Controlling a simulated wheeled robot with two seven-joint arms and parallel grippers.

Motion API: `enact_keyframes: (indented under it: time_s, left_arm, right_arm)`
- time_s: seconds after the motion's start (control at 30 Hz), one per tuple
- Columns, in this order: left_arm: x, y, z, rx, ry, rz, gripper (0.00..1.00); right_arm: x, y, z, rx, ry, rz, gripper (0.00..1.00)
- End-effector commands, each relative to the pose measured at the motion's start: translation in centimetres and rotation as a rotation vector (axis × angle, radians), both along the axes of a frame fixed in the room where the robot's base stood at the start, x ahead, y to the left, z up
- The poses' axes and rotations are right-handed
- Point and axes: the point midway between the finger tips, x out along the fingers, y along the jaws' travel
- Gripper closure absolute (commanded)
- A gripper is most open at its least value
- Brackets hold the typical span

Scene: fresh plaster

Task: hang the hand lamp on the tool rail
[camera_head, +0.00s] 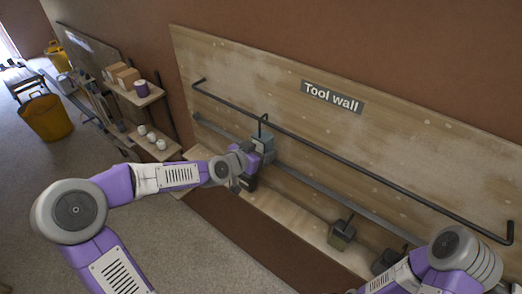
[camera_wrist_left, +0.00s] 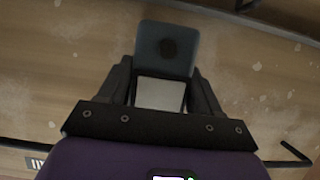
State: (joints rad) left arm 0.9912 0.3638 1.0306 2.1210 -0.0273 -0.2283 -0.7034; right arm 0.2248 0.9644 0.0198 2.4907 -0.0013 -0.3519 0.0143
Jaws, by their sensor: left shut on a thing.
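The hand lamp (camera_head: 264,142) is a boxy grey-blue thing with a thin black hook on top. My left gripper (camera_head: 246,160) is shut on it and holds it upright in front of the tool wall. The tool rail (camera_head: 375,178) is a long black bar on the wooden board. The lamp's hook overlaps the rail in the head view; I cannot tell whether it is over the bar or in front of it.
A wooden ledge (camera_head: 285,216) runs below the rail. A greenish block with a hook (camera_head: 341,235) and a darker object (camera_head: 387,260) stand along it. A grey strip (camera_head: 310,184) crosses the board below the rail. Shelves with boxes (camera_head: 128,78) and cups stand left.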

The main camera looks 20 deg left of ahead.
Motion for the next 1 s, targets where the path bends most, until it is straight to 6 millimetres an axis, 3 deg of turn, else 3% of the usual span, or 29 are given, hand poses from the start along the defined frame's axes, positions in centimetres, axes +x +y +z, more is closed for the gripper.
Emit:
enact_keyframes:
  time_s: [0.03, 0.2, 0.63, 1.0]
  left_arm:
    - [0.0, 0.0, 0.1, 0.0, -0.002, 0.0, 0.31]
    - [0.0, 0.0, 0.1, 0.0, -0.001, 0.0, 0.06]
    - [-0.4, 0.3, 0.2, -0.002, 0.002, 0.003, 0.06]
    - [-3.2, 1.4, 1.5, -0.001, 0.002, 0.004, 0.06]
  right_arm:
    - [0.0, 0.0, 0.0, 0.0, 0.0, 0.0, 0.47]
    - [0.0, 0.0, 0.0, 0.0, 0.0, 0.0, 0.47]
    - [0.0, 0.0, 0.1, 0.0, 0.0, 0.0, 0.47]
    - [0.0, 0.0, 1.4, 0.0, 0.0, 0.0, 0.47]
